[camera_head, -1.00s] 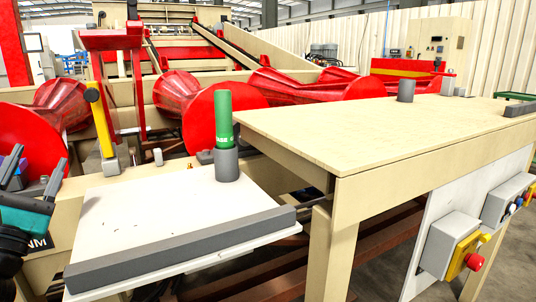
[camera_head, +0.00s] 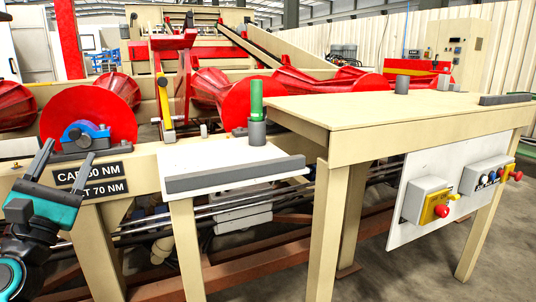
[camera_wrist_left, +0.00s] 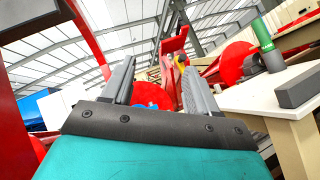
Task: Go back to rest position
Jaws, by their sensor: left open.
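My left gripper (camera_head: 41,184) is at the lower left in the head view, in front of the beige frame with the black torque label (camera_head: 92,176). Its jaws are open and nothing is between them. In the left wrist view the two grey fingers (camera_wrist_left: 153,85) stand apart and point up and away. My right gripper is out of view.
A small white table (camera_head: 215,155) with a grey front bar holds a green cylinder (camera_head: 256,100) in a grey holder. A larger beige table (camera_head: 400,107) stands right, with button boxes (camera_head: 428,202) on its side. Red rollers (camera_head: 90,115) lie behind.

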